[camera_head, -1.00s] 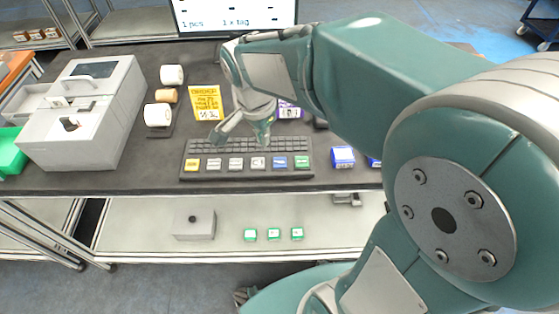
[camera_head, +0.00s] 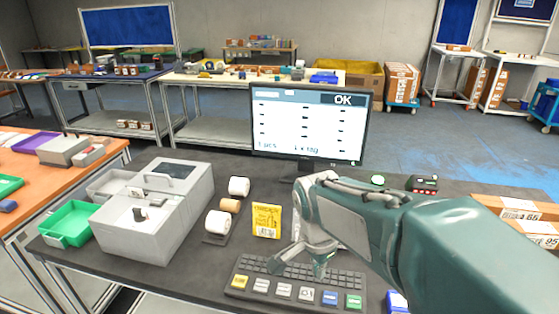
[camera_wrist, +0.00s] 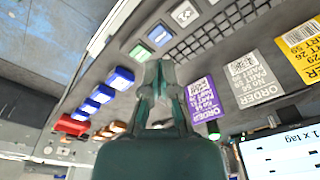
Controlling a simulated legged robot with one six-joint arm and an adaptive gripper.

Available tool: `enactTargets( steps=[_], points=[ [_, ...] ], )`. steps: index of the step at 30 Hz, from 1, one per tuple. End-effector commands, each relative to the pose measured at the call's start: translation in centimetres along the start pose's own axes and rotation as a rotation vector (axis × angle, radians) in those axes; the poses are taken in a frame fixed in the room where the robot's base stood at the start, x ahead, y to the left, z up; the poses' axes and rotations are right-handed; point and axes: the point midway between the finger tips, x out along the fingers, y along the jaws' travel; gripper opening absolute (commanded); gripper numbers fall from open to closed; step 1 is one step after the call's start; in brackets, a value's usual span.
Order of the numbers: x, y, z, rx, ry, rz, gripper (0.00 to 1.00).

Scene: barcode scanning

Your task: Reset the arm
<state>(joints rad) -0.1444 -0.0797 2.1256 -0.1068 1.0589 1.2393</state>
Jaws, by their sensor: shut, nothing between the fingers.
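My arm (camera_head: 440,245) reaches in from the lower right in the head view. My gripper (camera_head: 303,265) is over the keyboard (camera_head: 300,285) on the dark table. In the wrist view my gripper (camera_wrist: 156,75) is shut and empty, with the keyboard (camera_wrist: 205,30) beyond its tip. I cannot tell from the head view whether it touches the keys. The monitor (camera_head: 308,125) behind the keyboard shows "OK" and "1 x tag".
A yellow order card (camera_head: 267,221) and label rolls (camera_head: 218,222) lie left of my gripper. A grey printer (camera_head: 155,215) and green tray (camera_head: 70,224) stand further left. Blue boxes (camera_wrist: 103,93) and a purple card (camera_wrist: 203,105) show in the wrist view.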

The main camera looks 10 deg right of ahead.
Motion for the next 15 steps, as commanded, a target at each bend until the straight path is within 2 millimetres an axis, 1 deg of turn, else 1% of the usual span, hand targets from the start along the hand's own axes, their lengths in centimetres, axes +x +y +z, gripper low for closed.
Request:
enactTargets(
  steps=[5, 9, 15],
  points=[
    [-1.7, 2.1, 0.1, -0.146, 0.022, -0.07, 0.0],
    [-3.1, 4.3, 0.5, -0.324, 0.059, -0.14, 0.0],
    [-4.6, 7.4, 1.1, -0.573, 0.143, -0.225, 0.0]
  ],
)
